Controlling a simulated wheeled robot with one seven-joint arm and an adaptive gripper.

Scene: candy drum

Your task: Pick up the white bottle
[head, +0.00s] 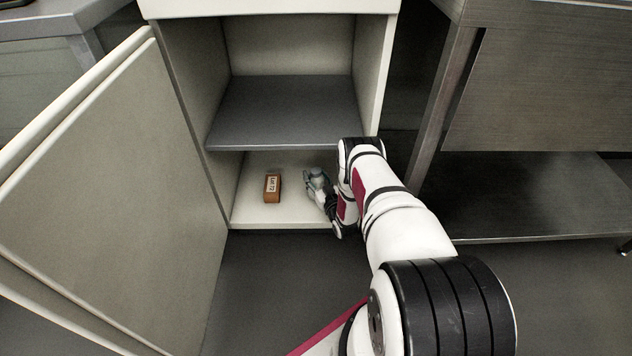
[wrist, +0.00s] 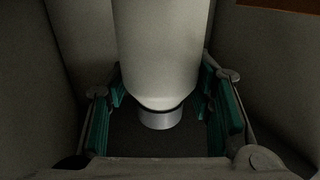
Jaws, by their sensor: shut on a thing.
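The white bottle (wrist: 158,50) fills the upper middle of the wrist view, with its grey cap (wrist: 160,119) toward the palm. My gripper (wrist: 160,88) is shut on it, with teal finger pads on both sides of the body near the cap end. In the head view my gripper (head: 318,186) is inside the cabinet's lower compartment, at its right side. There the bottle is mostly hidden by the gripper and I cannot make it out clearly. I cannot tell whether it touches the cabinet floor.
A brown labelled block (head: 272,188) stands left of my gripper on the cabinet floor (head: 290,214). A grey shelf (head: 285,110) lies above. The open door (head: 115,170) is at left. A steel bench (head: 545,75) is at right.

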